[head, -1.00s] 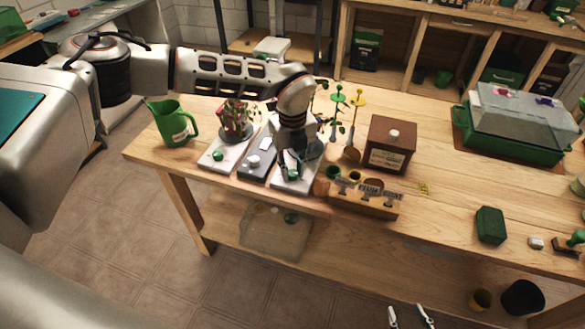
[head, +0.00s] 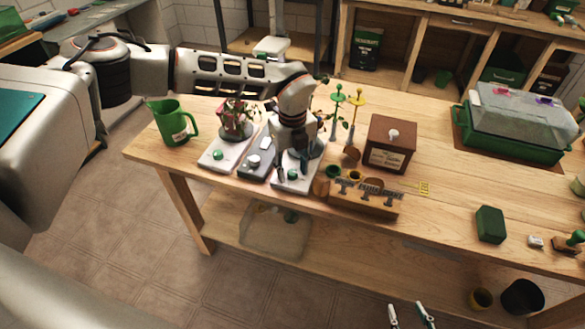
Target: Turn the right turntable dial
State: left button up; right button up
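The right turntable (head: 290,186) is a pale base near the bench's front edge, with a small green dial (head: 292,174). My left gripper (head: 292,171) is over this base, its dark fingers apart on either side of the dial; I cannot tell whether they touch it. My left wrist hides most of the right turntable's disc. The left turntable (head: 210,162) has its own green dial (head: 218,155) and carries a potted plant (head: 236,122). My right gripper (head: 409,315) is open and empty at the bottom edge, in front of the bench.
A grey box with a white knob (head: 253,160) stands between the turntables. A green jug (head: 171,122) is at the left. A wooden tool block (head: 362,197), a brown box (head: 391,147) and slim green and yellow stakes (head: 356,110) stand to the right.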

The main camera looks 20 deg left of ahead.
aim_at(293, 171)
pick_arm(q)
notch_tip(293, 171, up, 12)
dwell(0.6)
